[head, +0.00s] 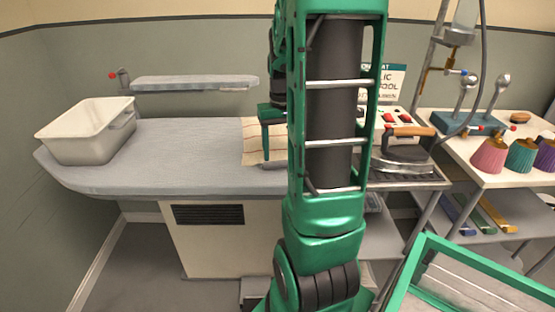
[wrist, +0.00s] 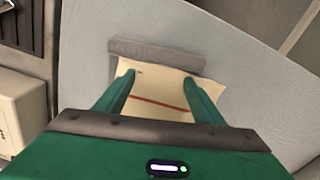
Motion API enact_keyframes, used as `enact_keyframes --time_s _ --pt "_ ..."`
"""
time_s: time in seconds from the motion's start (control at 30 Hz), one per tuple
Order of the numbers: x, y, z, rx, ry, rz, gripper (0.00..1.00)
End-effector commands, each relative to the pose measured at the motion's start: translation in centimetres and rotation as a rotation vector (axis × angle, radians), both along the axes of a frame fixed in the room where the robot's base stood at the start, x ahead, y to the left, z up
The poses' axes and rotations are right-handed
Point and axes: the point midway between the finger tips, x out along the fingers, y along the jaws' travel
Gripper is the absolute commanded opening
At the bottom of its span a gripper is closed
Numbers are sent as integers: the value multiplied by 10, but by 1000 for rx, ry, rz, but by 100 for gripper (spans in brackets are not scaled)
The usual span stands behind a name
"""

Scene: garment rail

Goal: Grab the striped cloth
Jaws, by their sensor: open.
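The striped cloth (head: 254,132) lies on the grey ironing board, cream with thin dark stripes in the head view. Its right part is hidden behind my arm. In the wrist view the cloth (wrist: 158,88) shows cream with a reddish stripe, and a grey strip runs along its far edge. My gripper (head: 266,155) is over the cloth in the head view. In the wrist view my gripper (wrist: 158,80) is open, with one finger on each side of the cloth's middle. I cannot tell whether the fingertips touch the cloth.
The ironing board (head: 190,165) has a white tub (head: 85,145) on its left end and a small padded arm (head: 195,82) above. An iron (head: 405,150) rests on the right. Several thread cones stand on a white table (head: 475,160).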

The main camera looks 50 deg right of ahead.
Motion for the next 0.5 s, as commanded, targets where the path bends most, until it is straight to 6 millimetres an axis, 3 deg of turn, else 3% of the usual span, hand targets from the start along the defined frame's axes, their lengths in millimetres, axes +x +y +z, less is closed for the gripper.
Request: enact_keyframes --time_s 0.07,0.5 --pt "0 0 -2 0 0 0 61" --pt "0 0 -2 1 1 0 9"
